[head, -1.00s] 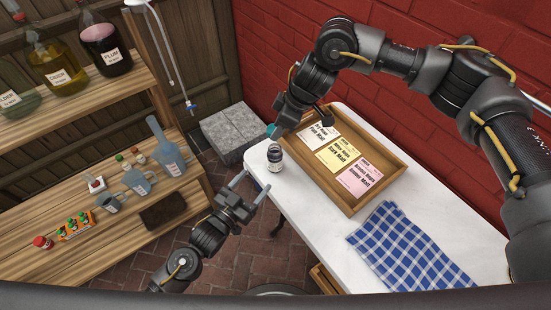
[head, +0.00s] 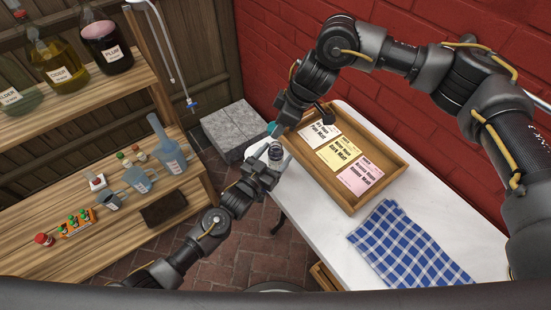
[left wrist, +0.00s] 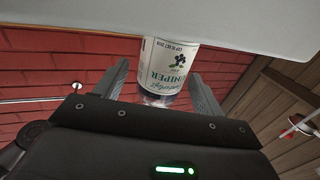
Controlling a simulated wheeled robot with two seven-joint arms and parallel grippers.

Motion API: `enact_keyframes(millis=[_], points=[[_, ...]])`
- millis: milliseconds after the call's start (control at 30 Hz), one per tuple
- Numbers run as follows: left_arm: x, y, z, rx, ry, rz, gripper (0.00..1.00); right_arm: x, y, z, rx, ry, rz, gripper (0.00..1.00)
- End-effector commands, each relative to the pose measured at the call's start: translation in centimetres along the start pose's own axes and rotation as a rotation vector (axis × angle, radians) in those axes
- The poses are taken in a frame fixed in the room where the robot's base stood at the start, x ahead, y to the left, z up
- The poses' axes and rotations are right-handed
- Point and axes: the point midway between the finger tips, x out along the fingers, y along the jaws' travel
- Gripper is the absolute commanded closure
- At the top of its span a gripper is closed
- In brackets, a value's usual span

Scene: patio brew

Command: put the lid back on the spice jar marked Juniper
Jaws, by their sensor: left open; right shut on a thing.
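The spice jar (head: 275,153) stands upright near the left end of the white table. In the left wrist view the jar (left wrist: 168,65) appears upside down, its label reading Juniper. My left gripper (head: 271,157) is open, with one finger on each side of the jar. In the left wrist view a gap shows beside the jar at each finger. My right gripper (head: 274,131) is shut on a small teal thing (head: 271,130), which looks like the lid, just behind and above the jar. Its jaws are small and partly hidden here.
A wooden tray (head: 357,205) with several labelled packets lies right of the jar. A blue checked cloth (head: 410,245) lies on the white table (head: 318,228). Wooden shelves (head: 120,240) with bottles and jars stand at left. Grey blocks (head: 228,128) sit behind the table's end.

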Motion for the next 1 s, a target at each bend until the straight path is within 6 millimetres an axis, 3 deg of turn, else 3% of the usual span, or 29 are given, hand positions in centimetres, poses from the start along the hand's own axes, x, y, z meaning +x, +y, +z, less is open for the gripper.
enact_keyframes(millis=[400,900,1000], points=[[0.57,0.04,0.00,-0.001,0.000,0.000,0.31,-0.01,0.01,0.01,0.000,0.000,0.000,0.81],[0.54,0.02,0.01,-0.001,0.000,0.000,0.96,0.00,0.01,0.00,0.000,0.000,0.000,0.81],[0.54,0.02,0.02,-0.001,0.000,0.000,0.97,0.24,-0.01,0.12,0.001,0.000,-0.001,0.81]])
